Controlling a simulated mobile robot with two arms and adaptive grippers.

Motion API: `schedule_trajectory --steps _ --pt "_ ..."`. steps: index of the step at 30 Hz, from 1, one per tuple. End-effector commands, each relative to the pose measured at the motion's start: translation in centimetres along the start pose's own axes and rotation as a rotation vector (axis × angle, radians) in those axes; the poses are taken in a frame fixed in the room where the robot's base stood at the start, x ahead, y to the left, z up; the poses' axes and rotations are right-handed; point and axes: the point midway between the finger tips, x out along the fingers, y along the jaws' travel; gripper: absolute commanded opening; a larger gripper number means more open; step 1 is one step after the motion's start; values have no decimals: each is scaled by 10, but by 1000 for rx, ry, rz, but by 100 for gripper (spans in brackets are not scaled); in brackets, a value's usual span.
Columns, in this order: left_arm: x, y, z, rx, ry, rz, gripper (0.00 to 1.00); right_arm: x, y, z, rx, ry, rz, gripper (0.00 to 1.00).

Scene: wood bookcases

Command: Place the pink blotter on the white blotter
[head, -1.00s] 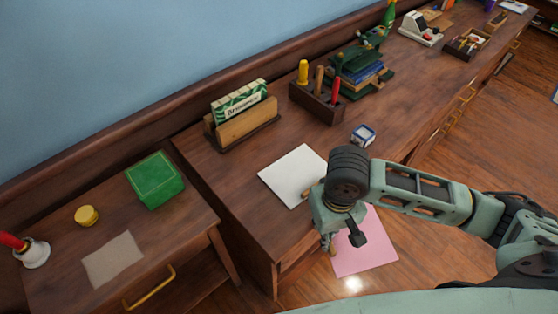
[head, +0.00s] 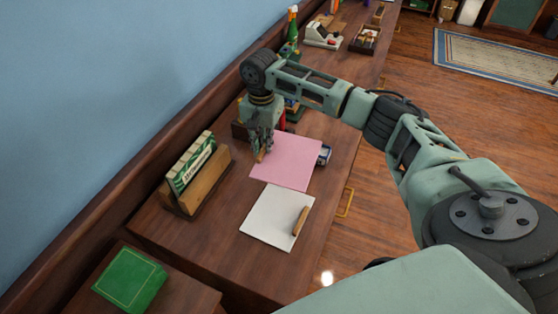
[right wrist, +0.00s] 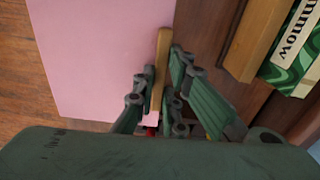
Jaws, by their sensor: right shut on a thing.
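The pink blotter (head: 290,163) is a flat pink sheet with a wooden grip strip along one edge. My right gripper (head: 261,150) is shut on that strip, and the sheet extends to the right of it over the desk. In the right wrist view, the fingers (right wrist: 158,98) close around the wooden strip of the pink blotter (right wrist: 95,55). The white blotter (head: 270,214) lies on the desk nearer to me, with its wooden strip (head: 300,221) at its right side. The pink sheet's near edge appears close to the white one's far edge. My left gripper is not in view.
A wooden card holder (head: 203,185) stands left of the blotters. A small blue-and-white box (head: 324,155) is at the pink sheet's right edge. A green box (head: 130,280) sits on the lower left surface. The desk (head: 220,250) is bare in front of the white blotter.

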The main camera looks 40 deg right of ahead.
Motion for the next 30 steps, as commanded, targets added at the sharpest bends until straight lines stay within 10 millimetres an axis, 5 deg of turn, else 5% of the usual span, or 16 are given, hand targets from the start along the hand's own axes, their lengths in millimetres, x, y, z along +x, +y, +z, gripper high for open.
schedule_trajectory --steps 6,12,21,30 --pt "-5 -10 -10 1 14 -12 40 -8 -3 -8 65 -2 4 0" --pt "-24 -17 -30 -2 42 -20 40 13 0 31 63 -3 6 0" --pt "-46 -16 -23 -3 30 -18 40 50 2 91 64 -2 3 0" --pt "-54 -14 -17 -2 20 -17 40 77 3 102 68 -2 5 0"
